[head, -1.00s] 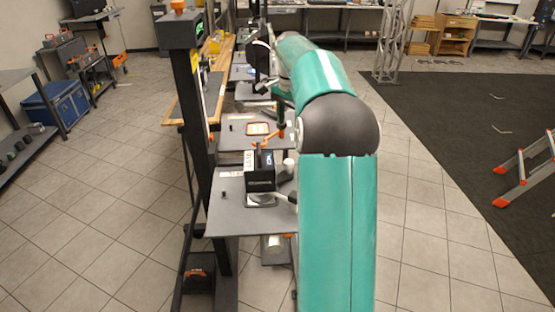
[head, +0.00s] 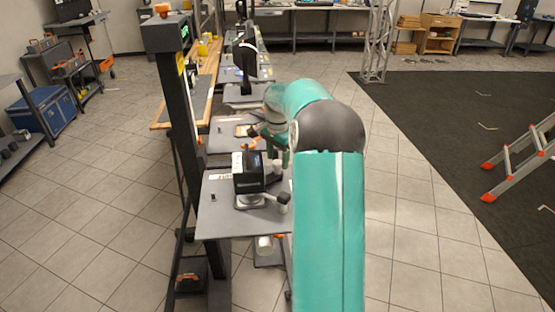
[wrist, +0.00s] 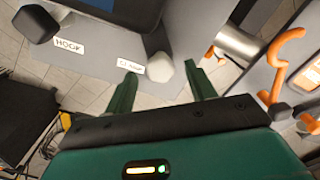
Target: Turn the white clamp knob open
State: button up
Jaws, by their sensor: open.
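The white clamp knob (wrist: 160,67) is a pale faceted knob on a grey panel in the wrist view, beside a small label that is hard to read. My gripper (wrist: 159,76) is open, with its two dark green fingers pointing towards the knob. The knob shows between the fingertips; I cannot tell whether it lies in front of them or between them, and I see no contact.
A dark knob (wrist: 35,23) beside a HOOK label sits left on the panel. Orange hooks (wrist: 287,45) and a metal cylinder (wrist: 237,40) are at the right. In the head view a black device (head: 248,172) stands on the grey table (head: 220,222), beside a dark post (head: 178,130).

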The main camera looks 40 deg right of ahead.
jog(key=shift+f, duration=0.55)
jog(key=shift+c, duration=0.4)
grip_shut()
jog(key=shift+m, duration=0.4)
jog(key=m, duration=1)
jog(key=shift+m, duration=0.4)
